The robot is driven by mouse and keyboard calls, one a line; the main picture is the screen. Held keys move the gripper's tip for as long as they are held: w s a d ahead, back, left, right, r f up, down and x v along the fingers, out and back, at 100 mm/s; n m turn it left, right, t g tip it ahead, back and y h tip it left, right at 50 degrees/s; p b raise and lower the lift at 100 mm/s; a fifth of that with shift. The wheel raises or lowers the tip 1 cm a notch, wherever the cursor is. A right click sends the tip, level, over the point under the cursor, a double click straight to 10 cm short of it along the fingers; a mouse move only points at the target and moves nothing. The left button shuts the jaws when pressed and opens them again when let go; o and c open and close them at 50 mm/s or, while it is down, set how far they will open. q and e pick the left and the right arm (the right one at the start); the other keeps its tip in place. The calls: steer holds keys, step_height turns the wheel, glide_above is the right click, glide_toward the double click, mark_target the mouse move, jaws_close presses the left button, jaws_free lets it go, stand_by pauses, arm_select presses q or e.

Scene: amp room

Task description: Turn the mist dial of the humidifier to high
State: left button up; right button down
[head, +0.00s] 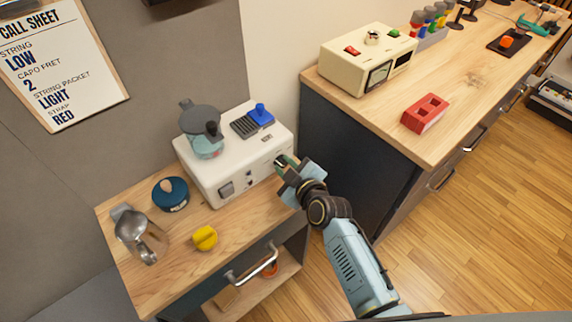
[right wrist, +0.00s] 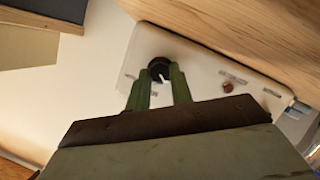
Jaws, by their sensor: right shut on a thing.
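The humidifier (head: 212,180) is a white box with a blue-grey tank and lid on top. It stands at the back of the low wooden cabinet in the head view. Its front panel (right wrist: 205,72) fills the middle of the right wrist view. My right gripper (head: 285,163) is at the right end of that panel. In the right wrist view its green fingers (right wrist: 161,82) are shut on the black mist dial (right wrist: 160,66), one on each side. A white pointer mark shows on the dial. The labels around it are too small to read. My left gripper is not in view.
A small brown knob (right wrist: 227,87) sits beside the dial. A steel pitcher (head: 131,229), a dark blue round item (head: 171,197) and a yellow object (head: 205,238) stand on the cabinet. A taller workbench (head: 385,118) rises to the right, close to my right arm.

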steer(key=shift+d+r+m+g+y, duration=0.15)
steer(key=shift+m+g+y, duration=0.25)
steer(key=shift+m, duration=0.3)
steer(key=shift+w+m+g+y, duration=0.1)
steer(key=shift+m+g+y, duration=0.4)
steer(key=shift+m, duration=0.6)
steer(key=c, duration=1.2)
jaws_free()
steer(key=shift+c, duration=0.2)
steer(key=p+v, duration=0.1)
steer(key=v, duration=1.2)
steer(key=shift+d+p, duration=0.2)
steer(key=shift+p, duration=0.2)
